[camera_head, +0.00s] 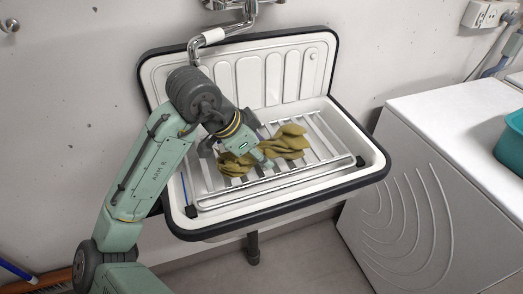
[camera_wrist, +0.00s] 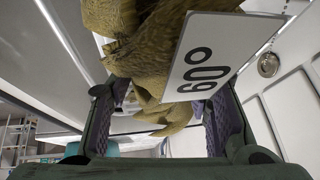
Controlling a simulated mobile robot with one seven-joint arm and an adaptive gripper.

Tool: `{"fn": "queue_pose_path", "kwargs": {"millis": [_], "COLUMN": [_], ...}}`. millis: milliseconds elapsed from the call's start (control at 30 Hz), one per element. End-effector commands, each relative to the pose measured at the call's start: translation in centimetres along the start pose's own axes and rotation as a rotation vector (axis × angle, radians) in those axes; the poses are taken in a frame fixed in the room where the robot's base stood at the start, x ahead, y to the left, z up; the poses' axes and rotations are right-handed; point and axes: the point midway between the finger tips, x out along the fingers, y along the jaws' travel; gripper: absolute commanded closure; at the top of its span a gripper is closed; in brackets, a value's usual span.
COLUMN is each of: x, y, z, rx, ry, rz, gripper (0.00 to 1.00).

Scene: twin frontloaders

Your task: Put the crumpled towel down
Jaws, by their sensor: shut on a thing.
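The crumpled towel (camera_head: 287,142) is mustard-brown and bunched in folds, at the slatted metal rack (camera_head: 318,132) across the sink. My gripper (camera_head: 250,157) is shut on the towel, which bulges out on both sides of it. I cannot tell whether the towel rests on the slats or hangs just above them. In the wrist view the towel (camera_wrist: 155,45) fills the top middle, between and beyond the fingers of my gripper (camera_wrist: 165,115).
The white sink (camera_head: 350,135) has a raised dark rim and a ribbed back. A tap (camera_head: 215,37) hangs above it at the back. A white front-loader (camera_head: 425,190) stands to the right, with a teal tub (camera_head: 512,140) on top. Bare slats show right of the towel.

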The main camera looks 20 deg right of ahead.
Motion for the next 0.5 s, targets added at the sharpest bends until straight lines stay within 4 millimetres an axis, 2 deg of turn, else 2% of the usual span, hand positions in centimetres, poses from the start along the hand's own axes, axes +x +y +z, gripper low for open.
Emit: {"fn": "queue_pose_path", "kwargs": {"millis": [233, 267, 500], "x": [0.15, 0.15, 0.1], "y": [-0.02, 0.0, -0.02], "z": [0.04, 0.06, 0.04], "rx": [-0.001, -0.001, -0.001], "ry": [0.002, 0.0, 0.0], "rz": [-0.001, 0.0, 0.0], "gripper": [1.0, 0.53, 0.37]}}
